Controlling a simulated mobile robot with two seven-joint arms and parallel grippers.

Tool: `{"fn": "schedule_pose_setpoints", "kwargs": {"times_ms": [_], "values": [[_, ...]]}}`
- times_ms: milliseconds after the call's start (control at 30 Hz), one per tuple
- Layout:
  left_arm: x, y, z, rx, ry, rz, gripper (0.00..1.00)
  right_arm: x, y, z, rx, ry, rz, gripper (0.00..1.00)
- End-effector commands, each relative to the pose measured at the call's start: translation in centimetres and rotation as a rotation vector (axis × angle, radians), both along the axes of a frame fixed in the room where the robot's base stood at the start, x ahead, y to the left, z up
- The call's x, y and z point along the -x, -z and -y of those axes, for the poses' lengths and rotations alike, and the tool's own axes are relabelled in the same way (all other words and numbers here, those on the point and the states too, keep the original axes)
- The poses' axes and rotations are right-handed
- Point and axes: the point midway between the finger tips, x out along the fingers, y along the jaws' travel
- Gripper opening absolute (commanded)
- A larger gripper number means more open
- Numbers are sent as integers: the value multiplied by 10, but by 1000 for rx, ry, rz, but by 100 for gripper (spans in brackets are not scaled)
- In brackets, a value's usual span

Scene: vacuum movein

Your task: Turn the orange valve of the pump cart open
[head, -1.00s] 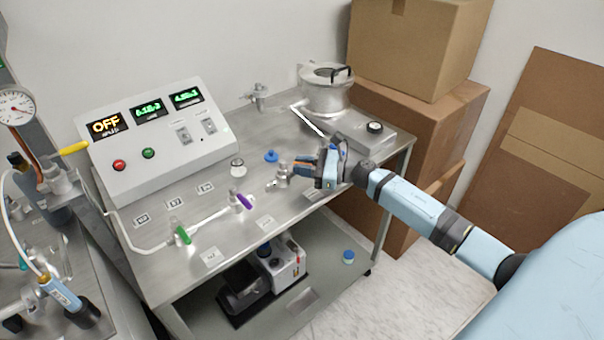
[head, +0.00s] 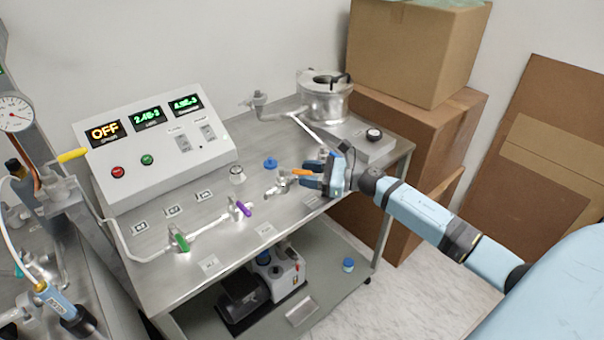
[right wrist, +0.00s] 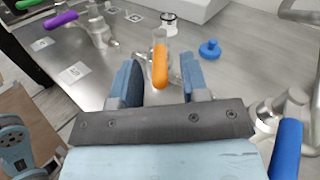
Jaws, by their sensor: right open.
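The orange valve handle (head: 302,172) sits on a small metal valve body (head: 281,182) near the right part of the cart top (head: 225,222). My right gripper (head: 310,180) is open at its right side, with its fingers reaching toward the handle. In the right wrist view the orange handle (right wrist: 160,68) points toward the palm and lies between the two spread blue fingers (right wrist: 160,84), with gaps on both sides. It does not look gripped. My left gripper is not in view.
The pipe line left of it carries a purple handle (head: 242,208) and a green handle (head: 181,242). A control box (head: 165,160) reads OFF. A blue cap (head: 270,163) lies behind the valve. A blue handle (right wrist: 286,150) is close to my gripper's right in the wrist view.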

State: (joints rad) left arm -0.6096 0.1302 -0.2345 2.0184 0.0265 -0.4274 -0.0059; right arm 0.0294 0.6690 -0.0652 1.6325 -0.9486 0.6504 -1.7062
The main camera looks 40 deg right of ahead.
Motion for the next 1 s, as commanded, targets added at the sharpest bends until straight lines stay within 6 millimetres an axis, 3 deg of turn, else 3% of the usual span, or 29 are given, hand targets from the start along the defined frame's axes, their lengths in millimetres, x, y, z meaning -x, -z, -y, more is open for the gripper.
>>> {"fn": "schedule_pose_setpoints", "kwargs": {"times_ms": [300,500,933,1000], "values": [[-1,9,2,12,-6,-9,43,55,4,49,2,1,-4,41],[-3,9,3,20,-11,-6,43,78,2,71,1,-1,-2,41],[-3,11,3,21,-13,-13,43,87,0,79,1,-1,1,41],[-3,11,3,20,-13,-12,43,87,0,79,-1,1,-1,27]]}}
